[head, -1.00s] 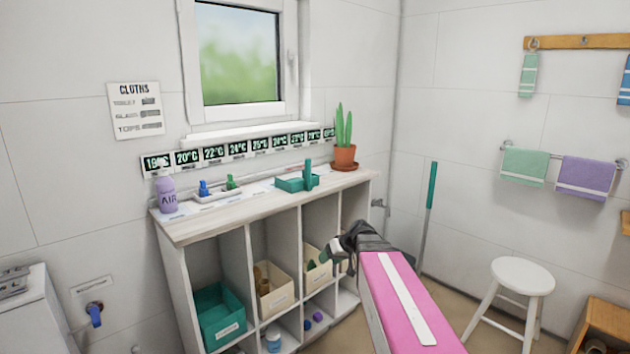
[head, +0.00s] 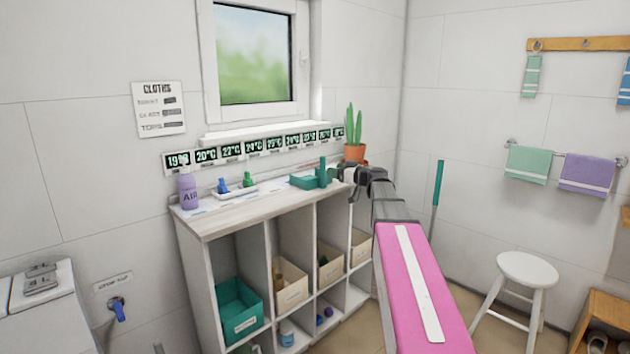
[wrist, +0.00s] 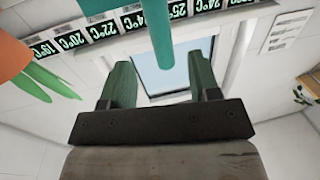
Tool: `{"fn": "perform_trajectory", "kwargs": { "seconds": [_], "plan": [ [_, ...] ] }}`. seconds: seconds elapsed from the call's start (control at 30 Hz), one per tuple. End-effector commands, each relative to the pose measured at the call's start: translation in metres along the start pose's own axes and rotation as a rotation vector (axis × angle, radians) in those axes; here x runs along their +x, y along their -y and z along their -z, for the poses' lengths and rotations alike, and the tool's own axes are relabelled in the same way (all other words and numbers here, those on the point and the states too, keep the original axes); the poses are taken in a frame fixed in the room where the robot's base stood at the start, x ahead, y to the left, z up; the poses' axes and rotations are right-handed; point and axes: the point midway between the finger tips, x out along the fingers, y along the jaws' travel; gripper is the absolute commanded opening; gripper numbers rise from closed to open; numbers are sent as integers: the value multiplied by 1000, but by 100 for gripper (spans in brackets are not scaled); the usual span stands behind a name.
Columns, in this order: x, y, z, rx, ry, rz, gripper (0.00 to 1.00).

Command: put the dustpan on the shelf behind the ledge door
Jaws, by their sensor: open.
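The teal dustpan (head: 303,182) lies on the right part of the pale wooden cabinet top, with its handle (head: 322,171) sticking up. My gripper (head: 338,174) is just right of the handle at about its height, open and empty. In the wrist view the teal handle (wrist: 163,40) shows between the two green fingers of my gripper (wrist: 161,80). I cannot tell whether its end is within the fingers' reach; no contact shows. I cannot make out a ledge door or a shelf behind one.
A potted cactus (head: 355,152) stands close behind my gripper. A purple air bottle (head: 188,191) and a white tray (head: 235,191) with small bottles stand left on the cabinet top (head: 225,219). Below are open cubbies with bins. A white stool (head: 526,270) stands right.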

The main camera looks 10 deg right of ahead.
Motion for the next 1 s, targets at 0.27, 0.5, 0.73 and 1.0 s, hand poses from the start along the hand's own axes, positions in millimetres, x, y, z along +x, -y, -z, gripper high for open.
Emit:
{"fn": "perform_trajectory", "kwargs": {
  "seconds": [0.27, 0.5, 0.73, 1.0],
  "plan": [
    [22, 0, 1, 1, 1, 1, 56],
    [55, 0, 3, 1, 1, 2, 56],
    [66, 2, 3, 1, 1, 0, 56],
    [66, 2, 3, 1, 1, 0, 4]
  ]
}}
